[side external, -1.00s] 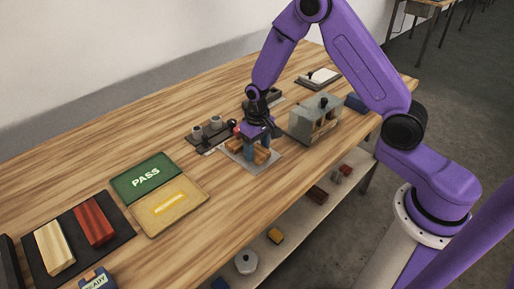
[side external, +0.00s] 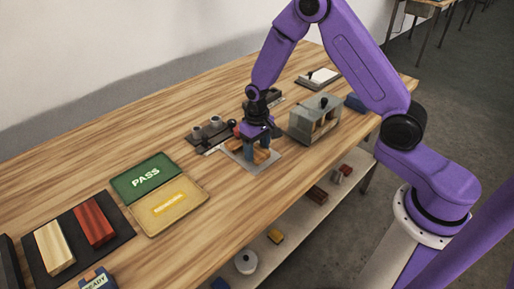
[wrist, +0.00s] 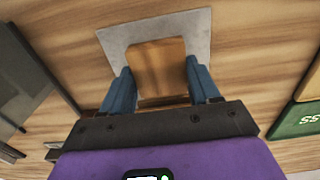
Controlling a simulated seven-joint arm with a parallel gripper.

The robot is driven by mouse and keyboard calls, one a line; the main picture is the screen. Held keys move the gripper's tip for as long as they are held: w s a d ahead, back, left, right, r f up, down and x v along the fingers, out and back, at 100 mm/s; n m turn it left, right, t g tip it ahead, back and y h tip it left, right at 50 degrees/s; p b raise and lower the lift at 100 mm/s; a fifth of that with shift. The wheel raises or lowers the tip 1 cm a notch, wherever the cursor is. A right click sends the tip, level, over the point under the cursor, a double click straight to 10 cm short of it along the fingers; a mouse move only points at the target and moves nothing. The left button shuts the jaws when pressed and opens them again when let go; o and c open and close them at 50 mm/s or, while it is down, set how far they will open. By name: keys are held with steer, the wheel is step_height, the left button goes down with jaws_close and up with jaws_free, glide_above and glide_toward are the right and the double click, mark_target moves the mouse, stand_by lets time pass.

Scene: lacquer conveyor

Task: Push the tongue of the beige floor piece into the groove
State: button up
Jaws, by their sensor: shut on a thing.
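A brown-tan wooden floor piece (wrist: 158,68) lies on a grey plate (wrist: 112,46) in the wrist view. My gripper (wrist: 162,90) has its two blue fingers on either side of this piece, shut on it. A seam or step crosses the wood near the fingers, but I cannot make out the tongue or groove. In the side view my gripper (side external: 262,150) is low over the same grey plate (side external: 268,163), with orange-brown wood partly hidden by the fingers. A separate pale beige block (side external: 54,246) lies on a dark tray (side external: 122,237) at the left.
A red block (side external: 94,224) shares the dark tray. The green PASS panel (side external: 146,179) and yellow panel (side external: 168,206) lie left of the plate. A grey boxy fixture (side external: 315,118) stands close to the right. A dark fixture with cylinders (side external: 207,132) is just behind.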

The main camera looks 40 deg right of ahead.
steer(key=shift+w, duration=1.15)
steer(key=o, duration=1.2)
steer(key=shift+c, duration=0.2)
step_height(320, 180, up, 18)
steer(key=shift+f, duration=0.25)
